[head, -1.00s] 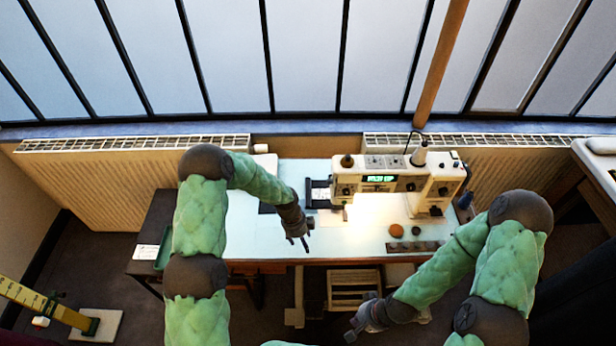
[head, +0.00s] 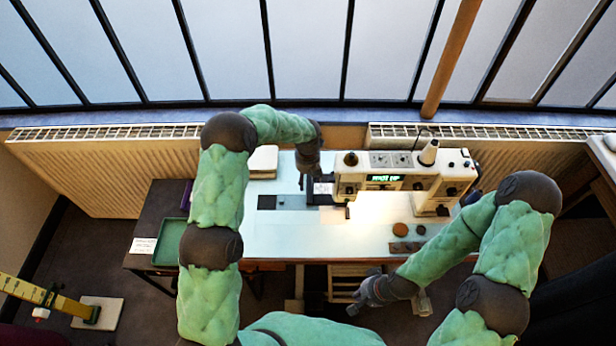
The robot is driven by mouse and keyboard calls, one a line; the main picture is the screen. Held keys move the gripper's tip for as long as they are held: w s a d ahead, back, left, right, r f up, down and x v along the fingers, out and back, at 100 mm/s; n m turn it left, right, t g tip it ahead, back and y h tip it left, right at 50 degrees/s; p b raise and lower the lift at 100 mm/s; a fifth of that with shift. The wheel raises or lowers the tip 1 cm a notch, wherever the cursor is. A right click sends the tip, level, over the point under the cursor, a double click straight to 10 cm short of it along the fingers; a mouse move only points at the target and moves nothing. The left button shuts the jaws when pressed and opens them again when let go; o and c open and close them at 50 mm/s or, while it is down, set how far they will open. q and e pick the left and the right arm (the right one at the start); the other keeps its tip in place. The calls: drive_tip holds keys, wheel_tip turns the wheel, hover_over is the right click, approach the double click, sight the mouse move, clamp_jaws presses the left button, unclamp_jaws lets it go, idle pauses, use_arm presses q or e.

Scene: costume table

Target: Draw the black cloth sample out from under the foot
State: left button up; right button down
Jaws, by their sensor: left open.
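A white sewing machine (head: 400,180) with a lit green display stands at the right of the pale table top. A black piece (head: 313,199), seemingly the black cloth sample, lies by the left end of the machine, with a small white patch on it. The foot itself is too small and shaded to make out. My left gripper (head: 305,180) is open and points down just above or beside this black piece; contact cannot be told. My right gripper (head: 358,303) hangs in front of the table's front edge, away from the cloth; its jaws are unclear.
A dark square (head: 266,202) and a grey square (head: 290,202) lie left of the black piece. A pale stack (head: 263,162) stands at the back left. A brown disc (head: 401,229) and a dark strip (head: 406,247) lie front right. The front middle of the table is clear.

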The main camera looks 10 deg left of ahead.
sight(308, 197)
use_arm(q)
wheel_tip(308, 197, down, 11)
drive_tip(key=shift+r+b, duration=0.1)
drive_tip(key=shift+b, duration=0.4)
idle(0.3)
clamp_jaws()
